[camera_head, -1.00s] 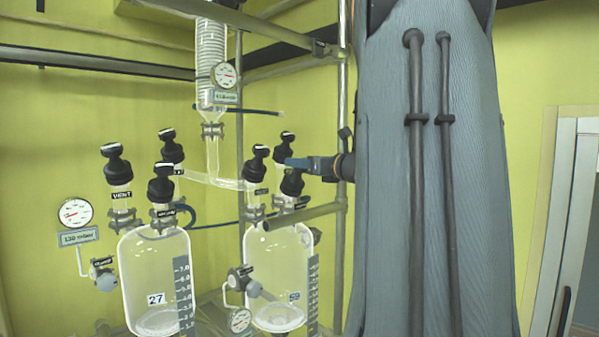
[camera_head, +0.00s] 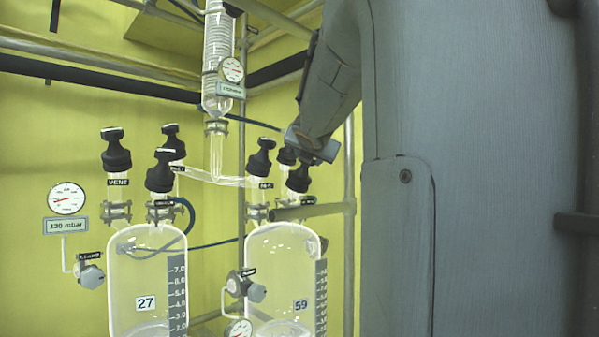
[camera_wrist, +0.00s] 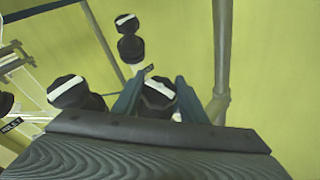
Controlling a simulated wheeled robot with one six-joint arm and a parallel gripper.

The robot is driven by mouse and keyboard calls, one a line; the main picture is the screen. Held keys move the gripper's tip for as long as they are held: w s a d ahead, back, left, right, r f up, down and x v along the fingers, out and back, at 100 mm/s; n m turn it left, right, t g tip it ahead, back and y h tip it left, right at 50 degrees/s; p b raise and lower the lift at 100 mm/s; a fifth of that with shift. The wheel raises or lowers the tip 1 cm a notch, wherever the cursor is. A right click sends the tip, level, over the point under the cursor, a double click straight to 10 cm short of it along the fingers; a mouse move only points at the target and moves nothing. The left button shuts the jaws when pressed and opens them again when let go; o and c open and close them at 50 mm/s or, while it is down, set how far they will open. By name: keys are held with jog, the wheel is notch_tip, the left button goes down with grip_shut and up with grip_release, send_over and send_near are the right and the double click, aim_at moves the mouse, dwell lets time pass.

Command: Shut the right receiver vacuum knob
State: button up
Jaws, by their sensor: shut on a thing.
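The right receiver (camera_head: 285,260) is a clear glass vessel marked 59, with black knobs on its top necks. These are a left knob (camera_head: 261,158), a back knob (camera_head: 287,154) and a front right knob (camera_head: 298,179). In the wrist view my gripper (camera_wrist: 155,90) is shut on a black knob (camera_wrist: 158,97) with a white bar on top. Another knob (camera_wrist: 75,92) is just left of the fingers. I cannot read the held knob's label.
The left receiver (camera_head: 148,280), marked 27, stands beside it with its own black knobs. A glass condenser (camera_head: 217,75) hangs above. A metal rail (camera_head: 310,211) runs close by the right receiver's necks. A round gauge (camera_head: 67,198) is at the left.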

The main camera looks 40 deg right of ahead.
jog(key=shift+w+a+m+g+h+b, duration=0.15)
jog(key=shift+m+g+h+b, duration=0.35)
jog(key=shift+m+g, duration=0.45)
jog(key=shift+r+m+g+h, duration=0.15)
jog(key=shift+m+g+h, duration=0.15)
jog(key=shift+m+g, duration=0.7)
jog(key=m+g+p, duration=0.1)
jog(key=m+p, duration=0.1)
jog(key=m+g+p, duration=0.1)
jog(key=g+p, duration=0.1)
jog(key=shift+s+r+m+g, duration=0.1)
jog(key=shift+s+m+g, duration=0.15)
jog(key=shift+m, duration=0.1)
jog(key=m+g+y+p, duration=0.1)
jog(key=m+g+p, duration=0.3)
jog(key=p, duration=0.6)
jog(key=shift+d, duration=0.2)
jog(key=m+g+y+p, duration=0.3)
jog(key=m+g+p, duration=0.1)
jog(key=p, duration=0.7)
jog(key=shift+s+m, duration=0.15)
jog(key=shift+m, duration=0.15)
jog(key=shift+f+m+g+y+p, duration=0.3)
jog(key=shift+m+g+y+p, duration=0.1)
jog(key=shift+m+y+p, duration=0.25)
jog(key=shift+m+g+y, duration=0.4)
jog(key=shift+m+y, duration=0.15)
jog(key=shift+y, duration=0.1)
jog(key=shift+a+y, duration=0.1)
jog(key=shift+y, duration=0.2)
